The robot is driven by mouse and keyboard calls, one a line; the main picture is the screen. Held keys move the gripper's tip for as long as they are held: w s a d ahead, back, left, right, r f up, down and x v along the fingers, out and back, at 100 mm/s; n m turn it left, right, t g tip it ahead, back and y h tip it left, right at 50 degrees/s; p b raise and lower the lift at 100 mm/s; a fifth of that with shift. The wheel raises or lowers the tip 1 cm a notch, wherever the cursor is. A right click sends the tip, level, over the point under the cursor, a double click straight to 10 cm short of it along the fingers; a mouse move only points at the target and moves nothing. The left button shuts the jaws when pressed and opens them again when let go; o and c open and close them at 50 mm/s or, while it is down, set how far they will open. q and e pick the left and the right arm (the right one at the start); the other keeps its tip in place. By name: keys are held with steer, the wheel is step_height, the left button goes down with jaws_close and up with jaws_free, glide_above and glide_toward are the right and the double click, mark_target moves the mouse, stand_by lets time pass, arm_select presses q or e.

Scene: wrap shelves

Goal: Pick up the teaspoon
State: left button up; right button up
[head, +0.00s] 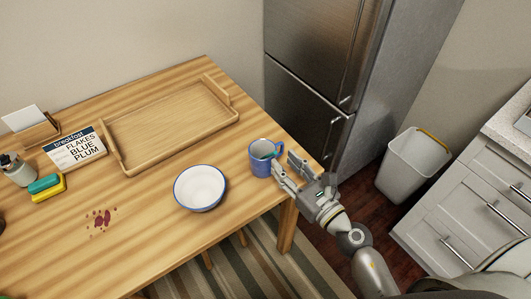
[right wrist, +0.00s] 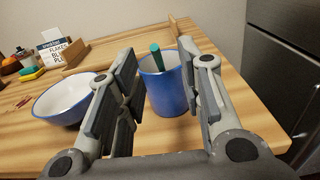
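A blue mug (head: 258,166) stands upright near the right edge of the wooden table. A teal handle (right wrist: 156,54), seemingly the teaspoon's, sticks up out of the mug; the rest of it is hidden inside. It also shows small at the mug's rim in the head view. My right gripper (head: 285,162) is open and empty just right of the mug, its fingers pointing toward it. In the right wrist view the mug (right wrist: 168,92) and teal handle appear between the two fingers, beyond them. I cannot tell whether a finger touches the mug. My left gripper is not in view.
A white bowl with a blue rim (head: 200,188) stands left of the mug. A wooden tray (head: 170,125) lies behind, with a menu sign (head: 77,150) and sponges (head: 46,186) farther left. A fridge (head: 312,95) and bin (head: 408,172) stand beyond the table's right side.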

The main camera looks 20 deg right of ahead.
mark_target(273, 153)
steer(key=shift+p+x, duration=0.75)
steer(key=shift+x, duration=2.2)
steer(key=shift+s+a, duration=0.1)
steer(key=shift+a, duration=0.05)
jaws_close()
